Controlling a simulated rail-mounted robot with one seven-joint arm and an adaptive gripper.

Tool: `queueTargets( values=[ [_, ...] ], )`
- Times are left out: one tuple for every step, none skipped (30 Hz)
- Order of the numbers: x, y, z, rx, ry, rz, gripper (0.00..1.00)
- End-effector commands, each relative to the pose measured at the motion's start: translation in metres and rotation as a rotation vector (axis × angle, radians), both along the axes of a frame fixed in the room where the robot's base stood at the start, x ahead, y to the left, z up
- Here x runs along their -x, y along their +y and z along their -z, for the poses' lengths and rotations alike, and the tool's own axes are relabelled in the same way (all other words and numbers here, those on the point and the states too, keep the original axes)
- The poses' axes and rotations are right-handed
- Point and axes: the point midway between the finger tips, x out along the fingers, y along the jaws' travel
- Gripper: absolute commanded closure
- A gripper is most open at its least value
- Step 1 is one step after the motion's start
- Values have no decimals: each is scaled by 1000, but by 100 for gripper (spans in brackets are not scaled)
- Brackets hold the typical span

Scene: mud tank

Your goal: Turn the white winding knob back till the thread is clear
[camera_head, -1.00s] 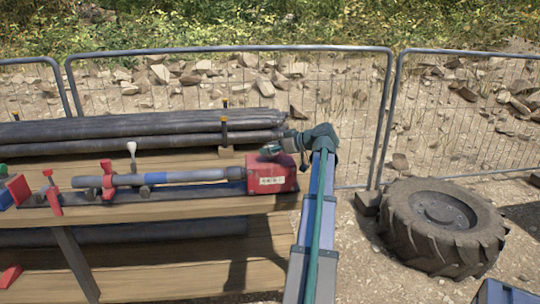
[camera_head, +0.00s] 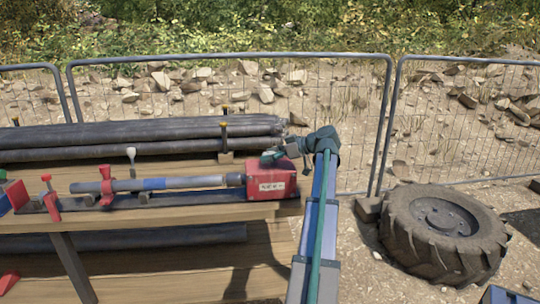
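A red box-shaped head (camera_head: 271,186) with a white label sits at the right end of a dark rail on the wooden bench. A grey pipe (camera_head: 195,182) with a blue band lies along the rail, its right end meeting a dark collar at the red head. A small white knob (camera_head: 131,153) stands on a stem behind the pipe, apart from my gripper; I cannot tell whether it is the winding knob. My gripper (camera_head: 272,157) is at the top of the red head, small and dark. Its fingers and any thread are too small to make out.
Red clamps (camera_head: 106,186) hold the pipe at the left. Dark pipes (camera_head: 120,135) are stacked behind, with upright yellow-topped pegs. A wire fence (camera_head: 330,110) runs behind the bench. A large tyre (camera_head: 441,228) lies at the right. Open ground lies between my arm and the tyre.

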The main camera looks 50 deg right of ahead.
Motion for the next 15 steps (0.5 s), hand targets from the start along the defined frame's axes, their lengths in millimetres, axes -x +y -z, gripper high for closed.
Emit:
queueTargets(
  values=[
    [0, 0, 0, 0, -1, 0, 20],
    [0, 0, -1, 1, -1, 1, 19],
    [0, 0, -1, 1, -2, 1, 19],
    [0, 0, -1, 1, -2, 1, 19],
    [0, 0, -1, 1, -2, 1, 19],
    [0, 0, -1, 0, -3, 1, 19],
    [0, 0, -1, 0, -3, 1, 19],
    [0, 0, -2, 0, -3, 1, 19],
    [-1, 0, -2, 0, -3, 1, 19],
    [0, 0, -2, 0, -3, 1, 19],
    [0, -1, -2, 0, -4, 1, 19],
    [1, -1, -3, 1, -5, 1, 19],
    [2, -2, -3, 0, -4, 1, 19],
    [4, -2, -4, 2, -5, 2, 19],
    [7, -3, -6, 2, -5, 2, 19]
  ],
)
